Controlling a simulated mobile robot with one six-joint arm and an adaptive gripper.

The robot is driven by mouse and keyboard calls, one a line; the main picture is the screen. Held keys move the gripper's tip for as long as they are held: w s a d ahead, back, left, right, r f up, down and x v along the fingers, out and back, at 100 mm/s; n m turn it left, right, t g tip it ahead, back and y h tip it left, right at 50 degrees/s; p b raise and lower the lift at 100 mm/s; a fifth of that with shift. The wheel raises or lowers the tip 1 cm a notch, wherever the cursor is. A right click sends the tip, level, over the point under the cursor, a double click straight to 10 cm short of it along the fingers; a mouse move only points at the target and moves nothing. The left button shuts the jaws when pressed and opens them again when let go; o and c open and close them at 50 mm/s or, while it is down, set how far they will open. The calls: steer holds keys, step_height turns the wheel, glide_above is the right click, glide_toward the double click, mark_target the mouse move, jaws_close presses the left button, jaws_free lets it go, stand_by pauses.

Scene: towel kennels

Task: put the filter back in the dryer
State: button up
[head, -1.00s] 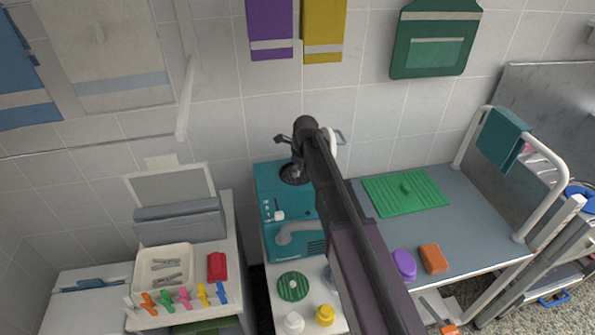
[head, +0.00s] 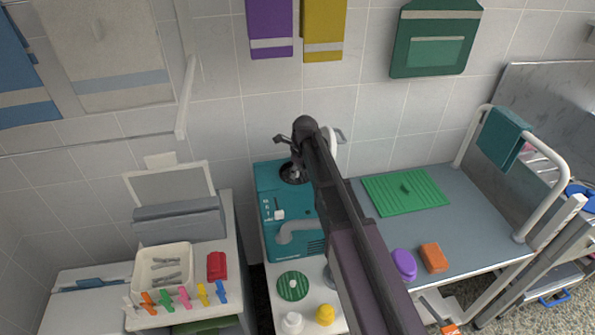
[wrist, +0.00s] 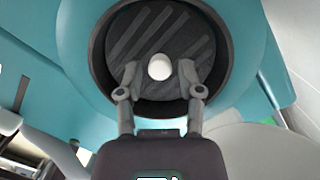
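The teal dryer (head: 268,205) stands against the tiled wall, with a round dark opening on its top. In the wrist view a dark grey striped disc with a white knob, seemingly the filter (wrist: 185,35), lies inside the opening's dark rim (wrist: 103,70). I cannot tell how firmly it sits. My gripper (wrist: 160,72) is right over it, its two fingers on either side of the white knob with a gap on each side. It is open and holds nothing. In the head view my arm partly hides the dryer and the opening.
A green striped disc with a pale knob (head: 292,286) lies on the white counter before the dryer, near white and yellow bottles (head: 325,315). A tray (head: 140,262) with colored clips is left. Right is a grey table with a green mat (head: 385,200), purple item (head: 404,264) and orange block (head: 434,258).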

steer(key=shift+r, duration=0.2)
stand_by(0.4)
step_height(320, 180, up, 11)
steer(key=p, duration=1.2)
steer(key=shift+w+r, duration=0.1)
steer(key=shift+r, duration=0.05)
